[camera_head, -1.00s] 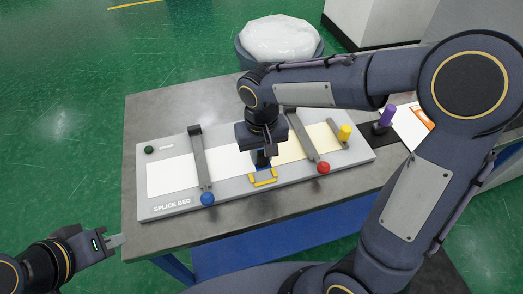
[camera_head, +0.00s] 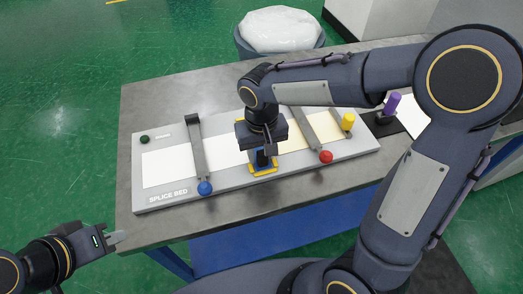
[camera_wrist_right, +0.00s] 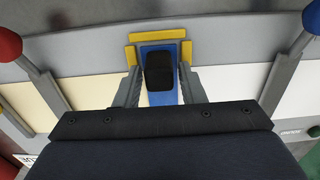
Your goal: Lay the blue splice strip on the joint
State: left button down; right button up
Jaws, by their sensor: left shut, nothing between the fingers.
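The blue splice strip (camera_head: 264,170) sits inside the yellow guide (camera_head: 265,174) at the front edge of the grey splice bed (camera_head: 230,183). In the right wrist view the strip (camera_wrist_right: 161,97) has yellow bars on three sides and a black grip block (camera_wrist_right: 160,72) on top. My right gripper (camera_wrist_right: 160,80) is over it, fingers either side of the block, with blue showing between fingers and block. The white sheet (camera_head: 168,167) and cream sheet (camera_head: 296,138) lie on the bed; the gripper hides their joint. My left gripper (camera_head: 120,237) is shut and empty, off the table's front left.
Two clamp bars with a blue knob (camera_head: 204,188) and a red knob (camera_head: 326,157) cross the bed either side of my right gripper. A bin with a white bag (camera_head: 280,30) stands behind.

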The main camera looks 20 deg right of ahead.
jog(key=shift+o, duration=1.1)
jog(key=shift+r, duration=3.9)
